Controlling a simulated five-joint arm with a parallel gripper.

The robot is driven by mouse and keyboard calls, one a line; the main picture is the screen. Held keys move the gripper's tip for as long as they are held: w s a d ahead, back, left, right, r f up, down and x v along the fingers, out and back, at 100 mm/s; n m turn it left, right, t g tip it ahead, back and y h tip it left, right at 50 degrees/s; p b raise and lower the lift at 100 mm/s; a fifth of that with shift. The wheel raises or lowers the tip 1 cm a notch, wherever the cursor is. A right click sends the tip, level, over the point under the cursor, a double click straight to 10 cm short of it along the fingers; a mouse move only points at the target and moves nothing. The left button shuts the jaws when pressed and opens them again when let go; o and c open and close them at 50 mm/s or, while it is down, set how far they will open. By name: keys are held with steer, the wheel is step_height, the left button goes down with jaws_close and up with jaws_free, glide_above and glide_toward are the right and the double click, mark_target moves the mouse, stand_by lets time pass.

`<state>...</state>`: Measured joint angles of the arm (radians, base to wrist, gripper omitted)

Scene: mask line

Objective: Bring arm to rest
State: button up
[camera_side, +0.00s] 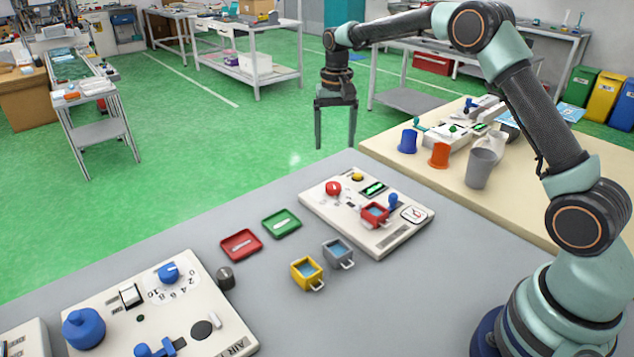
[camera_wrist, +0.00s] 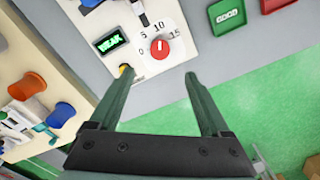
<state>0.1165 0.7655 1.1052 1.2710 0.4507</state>
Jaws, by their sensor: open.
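My gripper (camera_side: 336,125) is open and empty in the side view. It hangs with fingers pointing down, past the far edge of the grey table (camera_side: 300,290). In the wrist view my gripper (camera_wrist: 155,85) shows two fingers wide apart with nothing between them. Beyond the fingertips is a white control panel (camera_wrist: 185,45) with a red dial, a yellow button and a green display reading "WEAK". The same panel (camera_side: 325,213) stands on the grey table in the side view, with a red cup (camera_side: 374,214) on it.
A green tray (camera_side: 281,223), a red tray (camera_side: 241,245), a yellow cup (camera_side: 307,272) and a grey cup (camera_side: 338,253) stand mid-table. Another panel (camera_side: 110,340) is at front left. A beige table (camera_side: 500,215) holds cups at right. Air around my gripper looks clear.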

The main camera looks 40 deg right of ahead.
steer(key=s+a+r+n+t, duration=0.3)
steer(key=s+a+r, duration=0.1)
steer(key=s+r, duration=0.7)
steer(key=s+a+f+n+t, duration=0.1)
steer(key=s+a+n+t, duration=0.1)
steer(key=s, duration=1.1)
steer(key=shift+s+f+n+t, duration=0.2)
steer(key=shift+n+t, duration=0.1)
steer(key=shift+n, duration=0.5)
steer(key=shift+w+a, duration=0.1)
